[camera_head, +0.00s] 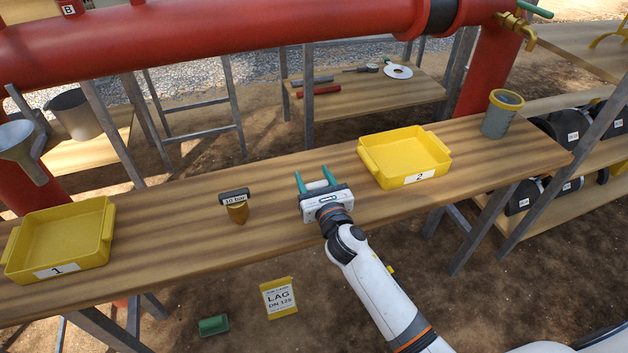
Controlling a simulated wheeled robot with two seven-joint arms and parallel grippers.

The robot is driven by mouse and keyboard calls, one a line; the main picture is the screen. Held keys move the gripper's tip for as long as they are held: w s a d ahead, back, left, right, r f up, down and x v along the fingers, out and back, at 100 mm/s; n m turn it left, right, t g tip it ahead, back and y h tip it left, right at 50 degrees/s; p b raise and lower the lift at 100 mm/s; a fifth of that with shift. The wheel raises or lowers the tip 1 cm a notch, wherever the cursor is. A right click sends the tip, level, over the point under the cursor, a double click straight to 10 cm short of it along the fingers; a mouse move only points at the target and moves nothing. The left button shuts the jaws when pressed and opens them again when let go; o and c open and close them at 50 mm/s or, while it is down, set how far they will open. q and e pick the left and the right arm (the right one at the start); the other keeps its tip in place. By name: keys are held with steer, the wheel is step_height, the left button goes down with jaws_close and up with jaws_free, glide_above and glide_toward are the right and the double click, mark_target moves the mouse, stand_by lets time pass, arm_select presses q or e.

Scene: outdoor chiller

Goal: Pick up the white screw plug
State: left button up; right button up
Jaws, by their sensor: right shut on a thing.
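My right gripper (315,180) is over the wooden bench (270,195), near its middle, with its two teal fingers pointing to the far side. A small white piece (317,185) shows between the fingers, and the gripper is shut on it. It looks like the white screw plug, though the gripper body hides part of it. I cannot tell whether it touches the bench or is lifted. My left gripper is not in view.
Yellow tray 1 (105,234) is at the left and yellow tray 2 (362,154) right of the gripper; both look empty. A grey cup (500,118) stands at the right end. A red pipe (220,42) runs behind.

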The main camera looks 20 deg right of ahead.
step_height(320, 180, up, 2)
steer(key=shift+p, duration=0.4)
steer(key=s, duration=0.6)
steer(key=shift+d+f, duration=0.1)
steer(key=shift+f, duration=0.15)
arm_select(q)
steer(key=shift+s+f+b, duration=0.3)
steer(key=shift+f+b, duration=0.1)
arm_select(e)
steer(key=s, duration=1.2)
steer(key=shift+d, duration=0.2)
steer(key=o, duration=0.4)
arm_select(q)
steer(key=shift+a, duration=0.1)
arm_select(e)
steer(key=c, duration=0.8)
steer(key=shift+o, duration=0.2)
steer(key=shift+r, duration=0.1)
